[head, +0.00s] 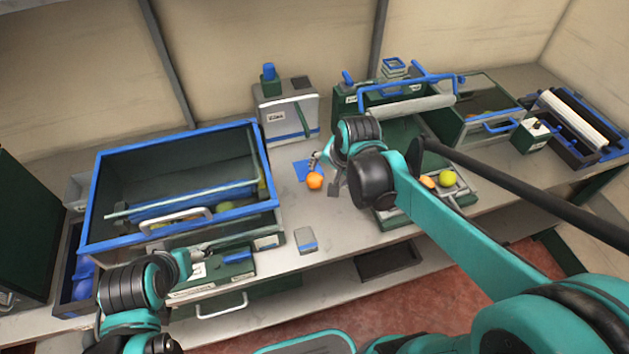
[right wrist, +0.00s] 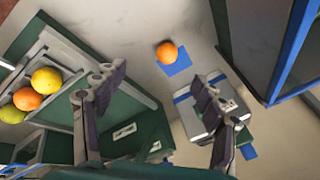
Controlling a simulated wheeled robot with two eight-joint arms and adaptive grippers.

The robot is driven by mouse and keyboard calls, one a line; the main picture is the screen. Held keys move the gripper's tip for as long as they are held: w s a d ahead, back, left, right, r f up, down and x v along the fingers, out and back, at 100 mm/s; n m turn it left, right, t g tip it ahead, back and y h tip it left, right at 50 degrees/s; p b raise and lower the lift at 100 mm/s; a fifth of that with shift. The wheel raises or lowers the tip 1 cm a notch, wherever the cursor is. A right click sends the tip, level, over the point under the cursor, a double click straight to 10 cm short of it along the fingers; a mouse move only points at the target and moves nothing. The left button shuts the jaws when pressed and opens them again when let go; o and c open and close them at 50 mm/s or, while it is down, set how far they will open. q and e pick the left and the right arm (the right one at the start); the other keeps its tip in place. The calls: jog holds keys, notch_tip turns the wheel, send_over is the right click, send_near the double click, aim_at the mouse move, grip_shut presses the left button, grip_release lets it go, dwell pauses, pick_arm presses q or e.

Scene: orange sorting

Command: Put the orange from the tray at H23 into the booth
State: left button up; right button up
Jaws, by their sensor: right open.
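A single orange (head: 315,181) rests on the bench at the edge of a small blue square (head: 301,170). The orange also shows in the right wrist view (right wrist: 167,54), beyond my fingertips and touching neither. My right gripper (head: 325,174) is open and empty beside it; both fingers spread in the right wrist view (right wrist: 157,84). A green tray (head: 392,214) holds an orange fruit (head: 427,182) and a yellow-green fruit (head: 447,178), partly behind my right arm. My left gripper (head: 186,264) is small and low at the left. Labels are too small to read, so I cannot tell which things are H23 or the booth.
A large blue-rimmed bin (head: 100,200) with fruit inside stands at left. A grey labelled box (head: 290,112) stands behind the blue square. A blue-framed machine with a roller (head: 408,107) stands behind the tray. A small grey block (head: 306,240) lies near the front edge.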

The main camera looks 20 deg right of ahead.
aim_at(316, 177)
jog(key=w+f+m, duration=0.2)
jog(key=w+f, duration=0.1)
jog(key=f, duration=0.1)
jog(key=w+f+m+g+b, duration=0.1)
jog(key=w+f+m, duration=0.1)
jog(key=w+f, duration=0.2)
jog(key=w+f+m, duration=0.2)
jog(key=w+f, duration=0.1)
jog(key=shift+w+d+f+g, duration=0.2)
jog(key=shift+d+f+g, duration=0.1)
jog(key=shift+f, duration=0.1)
jog(key=b+x, duration=0.1)
jog(key=x, duration=0.1)
jog(key=a+b+x, duration=0.1)
jog(key=x, duration=0.1)
jog(key=shift+f, duration=0.15)
jog(key=shift+w+f+b, duration=0.2)
jog(key=shift+f+b, duration=0.1)
jog(key=shift+b, duration=0.05)
jog(key=shift+r, duration=0.1)
jog(key=shift+c, duration=1.1)
jog(key=c, duration=1.1)
